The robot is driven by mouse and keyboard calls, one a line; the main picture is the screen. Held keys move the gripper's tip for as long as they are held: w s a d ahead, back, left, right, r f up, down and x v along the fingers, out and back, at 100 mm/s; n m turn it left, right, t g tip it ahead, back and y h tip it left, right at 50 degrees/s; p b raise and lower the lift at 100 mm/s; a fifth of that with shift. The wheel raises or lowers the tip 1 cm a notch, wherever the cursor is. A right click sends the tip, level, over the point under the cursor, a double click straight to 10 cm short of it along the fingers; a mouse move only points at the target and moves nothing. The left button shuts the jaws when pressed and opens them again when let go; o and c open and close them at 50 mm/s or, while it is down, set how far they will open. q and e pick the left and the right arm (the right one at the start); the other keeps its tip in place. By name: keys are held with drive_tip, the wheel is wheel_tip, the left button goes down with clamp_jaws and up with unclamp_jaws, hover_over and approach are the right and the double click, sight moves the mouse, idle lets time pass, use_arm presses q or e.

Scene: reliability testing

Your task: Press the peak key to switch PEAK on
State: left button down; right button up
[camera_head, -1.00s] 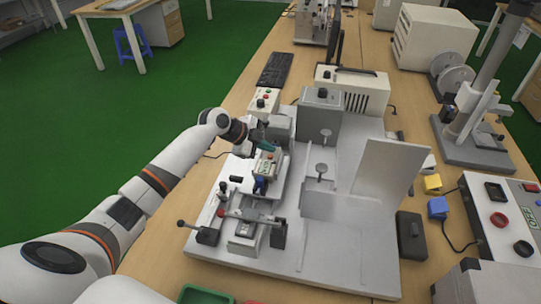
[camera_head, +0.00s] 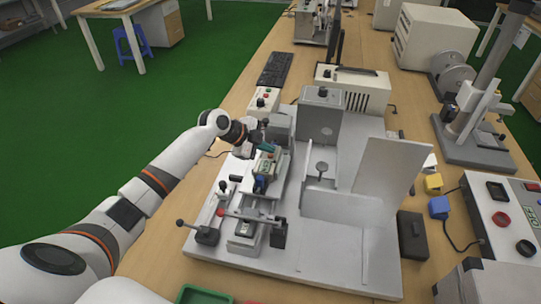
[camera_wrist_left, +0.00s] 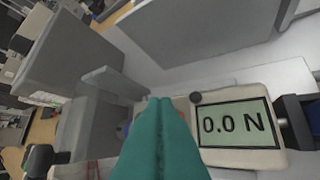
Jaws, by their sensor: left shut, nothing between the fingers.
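My left gripper (camera_head: 266,147) has teal fingers, shut and empty, at the far end of the gauge. In the left wrist view the fingers (camera_wrist_left: 160,125) lie left of the display and cover part of the gauge face. The peak key cannot be made out. I cannot tell whether the fingertips touch the gauge. My right gripper is not in view.
The grey test stand (camera_head: 335,235) has an upright block (camera_head: 320,118) and a tilted pale panel (camera_head: 388,175) to the right. A lever clamp (camera_head: 245,216) stands at the near end. A control box (camera_head: 264,101) and keyboard (camera_head: 275,69) lie beyond on the wooden bench.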

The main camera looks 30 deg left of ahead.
use_arm(q)
drive_tip(key=shift+f+b, duration=0.4)
drive_tip(key=shift+f, duration=0.05)
idle(0.5)
drive_tip(key=shift+r, duration=0.1)
drive_tip(key=shift+r+p, duration=0.55)
drive_tip(key=shift+r, duration=0.25)
wheel_tip(320, 180, up, 6)
drive_tip(key=p, duration=0.4)
idle(0.5)
